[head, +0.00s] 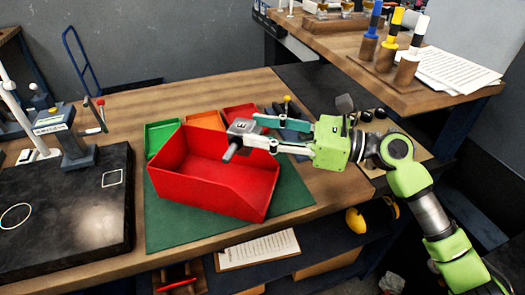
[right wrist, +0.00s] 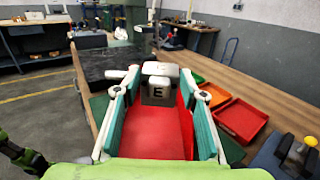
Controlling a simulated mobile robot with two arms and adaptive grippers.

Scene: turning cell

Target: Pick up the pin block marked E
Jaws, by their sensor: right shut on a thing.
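The pin block marked E (head: 243,127) is a grey block with a pin sticking out toward the lower left. My right gripper (head: 262,132) comes in from the right and is shut on it. The block is held over the open red bin (head: 205,198), near its back right side. In the right wrist view the dark letter E shows on the face of the block (right wrist: 158,88) turned to the camera, between the two fingertips. My left gripper is in neither view.
The bin stands on a green mat (head: 292,190). Green (head: 162,137) and orange trays (head: 207,120) and another red tray (right wrist: 240,120) lie behind it. A black surface plate (head: 70,215) with a gauge stand (head: 70,140) is at left. A side bench (head: 440,98) holds coloured-handled tools.

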